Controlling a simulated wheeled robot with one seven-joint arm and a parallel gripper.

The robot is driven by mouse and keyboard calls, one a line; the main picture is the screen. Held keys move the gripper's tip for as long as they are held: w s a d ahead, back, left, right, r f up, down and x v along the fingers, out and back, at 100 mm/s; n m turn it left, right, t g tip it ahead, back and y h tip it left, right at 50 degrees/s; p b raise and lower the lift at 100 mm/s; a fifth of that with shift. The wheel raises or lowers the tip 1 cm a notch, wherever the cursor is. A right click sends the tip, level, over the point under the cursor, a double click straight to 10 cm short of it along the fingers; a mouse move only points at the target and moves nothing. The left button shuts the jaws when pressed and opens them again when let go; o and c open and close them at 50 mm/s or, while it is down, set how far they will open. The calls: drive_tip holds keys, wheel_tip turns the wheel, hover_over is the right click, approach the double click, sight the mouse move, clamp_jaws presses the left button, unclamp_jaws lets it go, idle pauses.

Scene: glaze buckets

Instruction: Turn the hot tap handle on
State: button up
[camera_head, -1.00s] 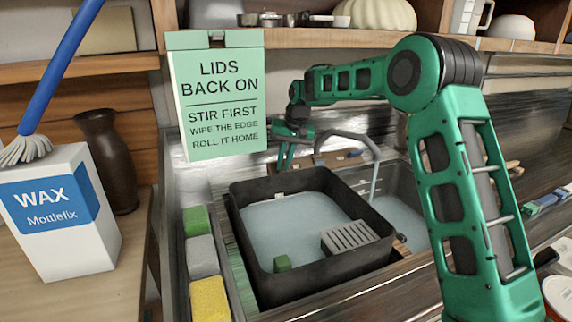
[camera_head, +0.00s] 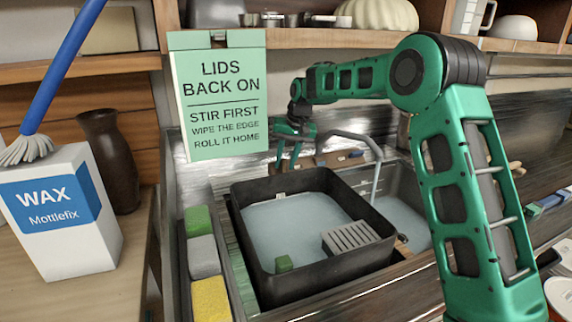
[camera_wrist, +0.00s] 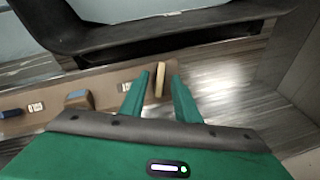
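The tap deck is a brown ledge (camera_wrist: 100,84) behind the black tub, with small white labels on it. In the wrist view a beige lever handle (camera_wrist: 158,80) stands up between the fingertips of my gripper (camera_wrist: 160,84). The green fingers are apart, one on each side of it, with a visible gap at each side. A blue handle (camera_wrist: 78,98) and a dark blue one (camera_wrist: 12,113) sit further left along the ledge. The label text is too small to read. In the head view my gripper (camera_head: 287,152) is at the ledge, left of the curved spout (camera_head: 345,136).
A black tub (camera_head: 258,252) of water with a grey grate (camera_head: 350,237) stands in front of the gripper. Green, grey and yellow sponges (camera_head: 210,298) line its left. A hanging sign (camera_head: 220,100) is close to the gripper's left. A shelf (camera_head: 330,39) runs above.

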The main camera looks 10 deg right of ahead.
drive_tip(key=v, duration=0.6)
drive_tip(key=shift+r, duration=0.35)
drive_tip(key=shift+d, duration=0.1)
